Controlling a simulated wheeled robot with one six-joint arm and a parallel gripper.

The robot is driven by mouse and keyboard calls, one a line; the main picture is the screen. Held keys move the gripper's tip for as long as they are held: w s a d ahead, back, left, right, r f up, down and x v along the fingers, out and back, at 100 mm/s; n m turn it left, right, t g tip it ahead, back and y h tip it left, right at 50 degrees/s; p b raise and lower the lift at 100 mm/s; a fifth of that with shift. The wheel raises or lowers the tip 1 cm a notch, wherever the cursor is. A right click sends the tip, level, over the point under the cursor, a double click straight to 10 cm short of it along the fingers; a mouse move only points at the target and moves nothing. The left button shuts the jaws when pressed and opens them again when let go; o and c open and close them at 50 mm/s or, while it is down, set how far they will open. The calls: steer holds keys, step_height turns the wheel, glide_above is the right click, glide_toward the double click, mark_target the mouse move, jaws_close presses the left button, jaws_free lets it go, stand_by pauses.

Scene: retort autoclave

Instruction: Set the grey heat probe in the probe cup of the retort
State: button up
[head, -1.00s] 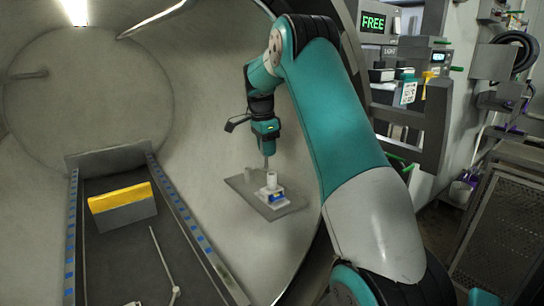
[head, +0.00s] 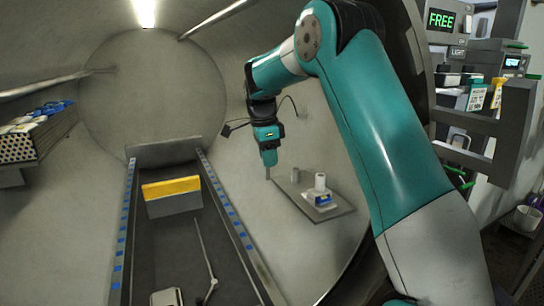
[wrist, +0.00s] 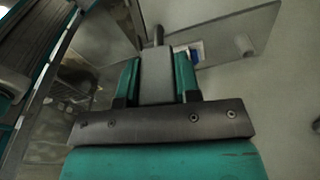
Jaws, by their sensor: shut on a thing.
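My gripper (head: 268,163) is shut on the grey heat probe (wrist: 157,75), which shows as a grey block between the teal fingers in the wrist view. In the head view the probe (head: 268,174) points down in the air, just left of a grey shelf (head: 338,207) on the retort's right wall. A white upright cylinder on a white and blue base (head: 321,197) stands on this shelf; a smaller greyish cylinder (head: 295,175) stands at its far end. I cannot tell for sure which is the probe cup. The probe is apart from both.
The retort's dark track (head: 170,240) runs along the floor, with a grey and yellow block (head: 172,195) and a thin rod (head: 206,250) on it. A perforated rack (head: 38,140) stands at the left. A FREE sign (head: 441,20) and equipment are outside at the right.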

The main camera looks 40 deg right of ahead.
steer(key=shift+r, duration=0.1)
step_height(320, 180, up, 7)
steer(key=p, duration=0.6)
stand_by(0.3)
steer(key=s+a+f+n, duration=0.3)
steer(key=a+f+n, duration=0.1)
steer(key=f+n, duration=0.3)
steer(key=s+a+f+n+t+p, duration=0.1)
steer(key=s+a+f+n, duration=0.2)
steer(key=a+f+n, duration=0.2)
steer(key=s+a+f+n+t+y+p, duration=0.1)
steer(key=s+a+f+n, duration=0.2)
steer(key=f+n, duration=0.6)
steer(key=shift+s+a+f+n, duration=0.25)
steer(key=shift+a+f+n, duration=0.05)
steer(key=shift+a+n, duration=0.7)
